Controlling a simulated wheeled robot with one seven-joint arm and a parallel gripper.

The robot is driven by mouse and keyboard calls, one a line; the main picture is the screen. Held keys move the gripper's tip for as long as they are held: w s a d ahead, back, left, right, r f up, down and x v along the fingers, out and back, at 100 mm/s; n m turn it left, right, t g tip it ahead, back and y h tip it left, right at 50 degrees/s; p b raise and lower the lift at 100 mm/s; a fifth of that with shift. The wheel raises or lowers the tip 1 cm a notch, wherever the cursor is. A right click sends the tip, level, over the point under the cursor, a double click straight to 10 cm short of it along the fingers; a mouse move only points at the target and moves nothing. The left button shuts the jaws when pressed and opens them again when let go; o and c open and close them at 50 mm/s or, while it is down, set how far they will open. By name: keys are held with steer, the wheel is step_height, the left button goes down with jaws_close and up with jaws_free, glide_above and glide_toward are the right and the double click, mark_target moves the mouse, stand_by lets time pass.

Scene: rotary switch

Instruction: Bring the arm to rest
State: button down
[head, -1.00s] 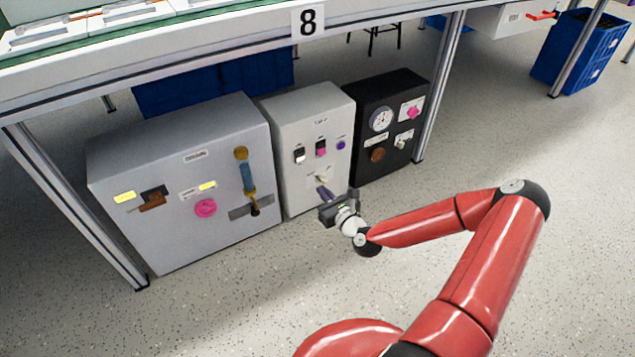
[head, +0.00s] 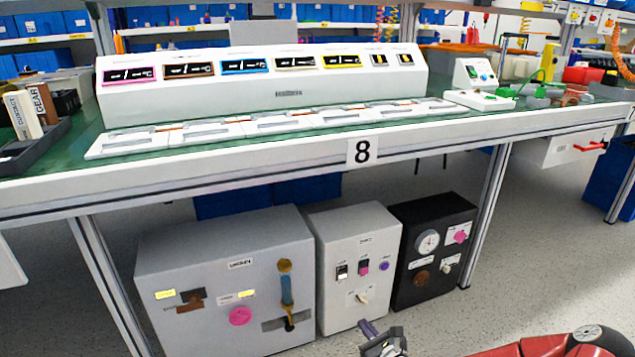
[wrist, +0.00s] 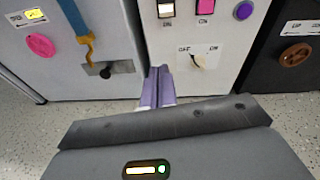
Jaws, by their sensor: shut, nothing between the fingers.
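My gripper (head: 372,331) shows at the bottom edge of the head view, in front of the middle white box (head: 337,305). In the wrist view its purple fingers (wrist: 158,82) are shut together with nothing between them. The rotary switch (head: 362,298) is a pale knob low on the front of the white box; in the wrist view the knob (wrist: 198,60) is to the right of the fingertips and apart from them. Most of my red arm (head: 560,346) is below the head view.
A large grey box (head: 190,325) stands left of the white box and a black box (head: 430,292) stands right of it, all under workbench 8 (head: 300,166). A metal table leg (head: 487,215) stands right of the black box. Speckled floor (head: 540,240) is open at the right.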

steer(key=s+d+r+n+g+h+p, duration=0.1)
steer(key=s+r+n+g+h+p, duration=0.15)
steer(key=s+r+n, duration=0.45)
steer(key=s+d+r+n+g+h+p, duration=0.1)
steer(key=s+r+n+g+h+p, duration=0.2)
steer(key=r+n, duration=0.85)
steer(key=s+d+r+n+g+h+p, duration=0.15)
steer(key=s+r+n+g, duration=0.4)
steer(key=r, duration=0.65)
steer(key=s+a+r+n+t, duration=0.1)
steer(key=s+a+r+n, duration=0.1)
steer(key=s, duration=0.4)
steer(key=s+a+r+n+y+p, duration=0.1)
steer(key=s+a+r+n, duration=0.1)
steer(key=s+r+n, duration=0.2)
steer(key=s+r, duration=0.3)
steer(key=shift+r+t, duration=0.15)
steer(key=shift+t, duration=0.25)
